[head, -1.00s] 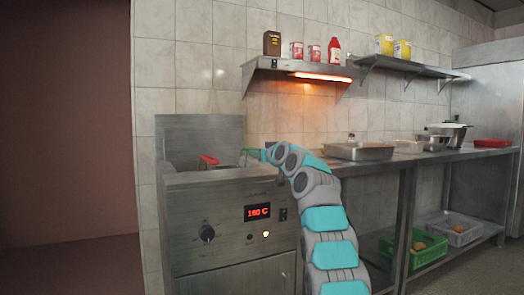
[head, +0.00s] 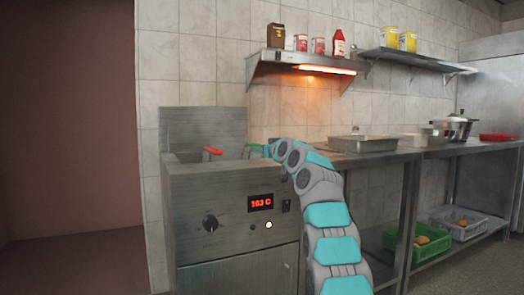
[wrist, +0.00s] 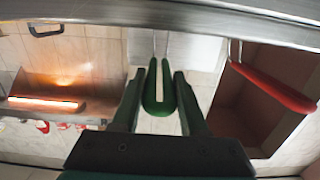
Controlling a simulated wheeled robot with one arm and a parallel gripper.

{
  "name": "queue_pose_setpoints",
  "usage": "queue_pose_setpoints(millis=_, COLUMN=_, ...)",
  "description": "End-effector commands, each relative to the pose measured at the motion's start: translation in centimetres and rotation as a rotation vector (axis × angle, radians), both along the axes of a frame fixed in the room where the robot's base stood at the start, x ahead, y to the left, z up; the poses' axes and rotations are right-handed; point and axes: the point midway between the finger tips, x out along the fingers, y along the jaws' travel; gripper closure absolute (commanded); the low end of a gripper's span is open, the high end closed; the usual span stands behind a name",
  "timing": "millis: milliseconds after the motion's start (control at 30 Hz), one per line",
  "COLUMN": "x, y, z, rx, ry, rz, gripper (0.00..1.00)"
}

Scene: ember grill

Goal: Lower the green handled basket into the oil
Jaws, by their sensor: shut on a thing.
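The green handle (wrist: 152,100) of a basket shows in the wrist view, between the two fingers of my gripper (wrist: 160,72). My gripper is shut on this handle, and thin wire runs from it toward the fryer's metal edge. In the head view my gripper (head: 267,151) is at the fryer's right rim, largely hidden by my arm. The steel fryer (head: 190,218) stands at the left with a lit red display (head: 260,203). The basket's body and the oil are hidden inside the fryer.
A red handle (head: 212,151) sticks up beside the green one; it also shows at the right in the wrist view (wrist: 275,88). A heat-lamp shelf (head: 300,64) hangs above. A steel counter with a metal pan (head: 363,144) stands to the right.

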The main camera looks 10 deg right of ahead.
Motion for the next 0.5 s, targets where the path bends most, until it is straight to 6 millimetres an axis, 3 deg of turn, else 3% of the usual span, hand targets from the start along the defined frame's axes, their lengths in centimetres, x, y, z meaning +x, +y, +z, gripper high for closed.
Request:
queue_pose_setpoints(millis=267, x=-0.06, y=0.0, z=-0.56, rx=0.001, ry=-0.003, rz=0.0, gripper=1.0)
queue_pose_setpoints(millis=300, x=-0.05, y=-0.01, z=-0.46, rx=0.001, ry=-0.003, rz=0.0, gripper=0.54)
queue_pose_setpoints(millis=500, x=-0.03, y=-0.01, z=-0.51, rx=0.001, ry=-0.002, rz=0.0, gripper=0.31)
